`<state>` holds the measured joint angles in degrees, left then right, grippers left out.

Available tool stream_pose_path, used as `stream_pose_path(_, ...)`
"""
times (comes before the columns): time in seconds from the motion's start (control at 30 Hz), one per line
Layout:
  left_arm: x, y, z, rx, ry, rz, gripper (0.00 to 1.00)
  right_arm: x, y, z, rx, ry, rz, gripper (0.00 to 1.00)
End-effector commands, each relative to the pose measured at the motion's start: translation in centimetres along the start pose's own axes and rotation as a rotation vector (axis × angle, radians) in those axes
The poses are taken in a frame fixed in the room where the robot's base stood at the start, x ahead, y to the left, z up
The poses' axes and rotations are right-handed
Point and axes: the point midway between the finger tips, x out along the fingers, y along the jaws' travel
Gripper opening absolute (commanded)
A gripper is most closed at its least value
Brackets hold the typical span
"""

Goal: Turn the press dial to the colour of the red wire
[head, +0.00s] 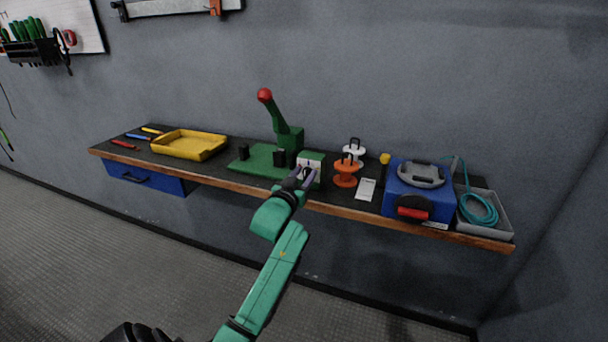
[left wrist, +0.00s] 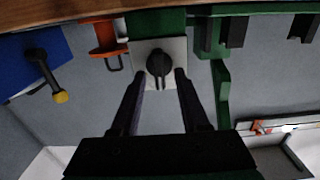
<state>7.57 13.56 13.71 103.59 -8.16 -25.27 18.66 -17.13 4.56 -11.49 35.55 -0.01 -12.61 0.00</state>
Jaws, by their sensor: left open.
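The green press (head: 265,158) stands on the bench with a raised lever ending in a red ball. At its right end is a block with a pale dial plate (left wrist: 178,46). The round black dial (left wrist: 160,64) shows against this plate in the left wrist view; in the head view my gripper mostly covers it. My left gripper (head: 305,175) is open, its fingertips on either side of the dial; I cannot tell whether they touch it. A short red stick-like piece (head: 124,145), perhaps the red wire, lies at the bench's left end. Dial colour marks are not readable.
Blue (head: 138,136) and yellow (head: 152,130) pieces lie near the red one. A yellow tray (head: 190,156) is left of the press. Orange (head: 345,178) and white spools, a white card (head: 366,190), a blue box (head: 397,199) and a grey tray with teal cable stand to the right.

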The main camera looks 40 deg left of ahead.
Motion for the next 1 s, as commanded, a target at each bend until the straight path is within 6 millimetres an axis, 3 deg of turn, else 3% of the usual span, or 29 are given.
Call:
stream_pose_path(0.07, 0.0, 0.0, 0.0, 0.0, 0.0, 0.0, 0.45, 0.0, 0.1, 0.0, 0.001, 0.0, 0.001, 0.5)
stream_pose_path(0.17, 0.0, 0.0, 0.0, 0.0, 0.0, 0.0, 0.07, 0.0, 0.1, 0.1, 0.002, -0.001, 0.001, 0.5)
stream_pose_path(0.2, 0.0, 0.0, 0.0, 0.0, 0.0, 0.0, 0.0, 0.0, 0.1, 0.1, 0.002, -0.001, 0.001, 0.5)
stream_pose_path(0.63, -0.1, -0.1, -0.2, -0.064, 0.0, -0.001, 0.0, -0.7, 0.1, 0.0, 0.002, -0.001, 0.001, 0.5)
stream_pose_path(1.0, -0.1, -0.4, -0.4, -0.333, -0.001, -0.002, 0.0, -3.3, 0.1, -0.2, 0.0, -0.002, 0.001, 0.5)
